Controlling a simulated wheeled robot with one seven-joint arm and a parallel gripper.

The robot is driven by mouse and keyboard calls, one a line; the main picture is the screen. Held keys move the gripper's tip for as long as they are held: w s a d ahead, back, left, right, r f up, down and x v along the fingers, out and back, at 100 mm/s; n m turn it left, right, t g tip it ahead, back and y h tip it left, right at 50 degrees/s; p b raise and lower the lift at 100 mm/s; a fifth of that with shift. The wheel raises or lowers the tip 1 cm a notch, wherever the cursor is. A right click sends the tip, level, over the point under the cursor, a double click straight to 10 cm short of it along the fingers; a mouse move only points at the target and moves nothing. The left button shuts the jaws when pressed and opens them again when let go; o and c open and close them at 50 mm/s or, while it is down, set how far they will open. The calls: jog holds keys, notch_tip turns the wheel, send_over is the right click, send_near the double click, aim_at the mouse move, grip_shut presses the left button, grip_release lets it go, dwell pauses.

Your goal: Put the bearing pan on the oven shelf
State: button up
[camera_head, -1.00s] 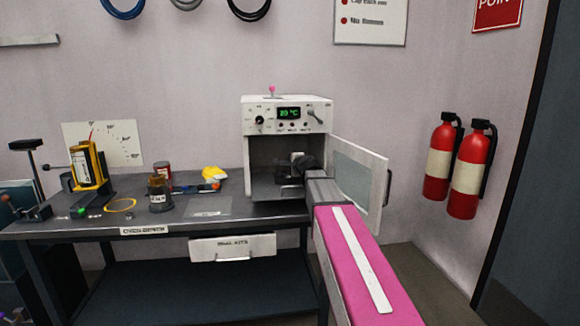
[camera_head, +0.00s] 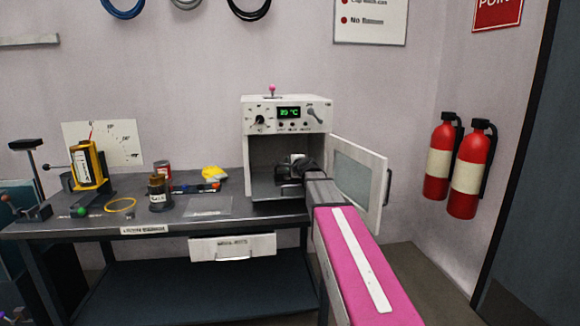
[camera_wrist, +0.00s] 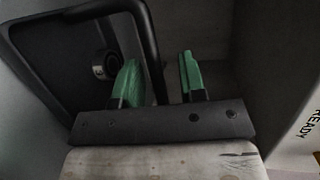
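The bearing pan (camera_wrist: 58,62) is a dark, shallow tray with a raised rim, at the left of the wrist view. A small ring-shaped bearing (camera_wrist: 103,65) lies in it. My gripper (camera_wrist: 160,62) has its two green fingers apart. The pan's right rim or handle bar runs between them, with a visible gap on each side. In the head view my arm reaches into the open white oven (camera_head: 250,155), and my gripper is partly hidden there. The dark oven shelf (camera_head: 268,189) is low in the chamber. Contact between pan and shelf is hard to tell.
The oven door (camera_head: 357,180) stands open to the right, close beside my arm. The bench (camera_head: 100,226) holds a yellow device (camera_head: 90,168), a dark jar (camera_head: 158,193), a red can (camera_head: 163,170) and a yellow ring (camera_head: 120,205). Two fire extinguishers (camera_head: 467,172) hang at right.

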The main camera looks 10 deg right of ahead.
jog(key=v, duration=1.2)
dwell(0.6)
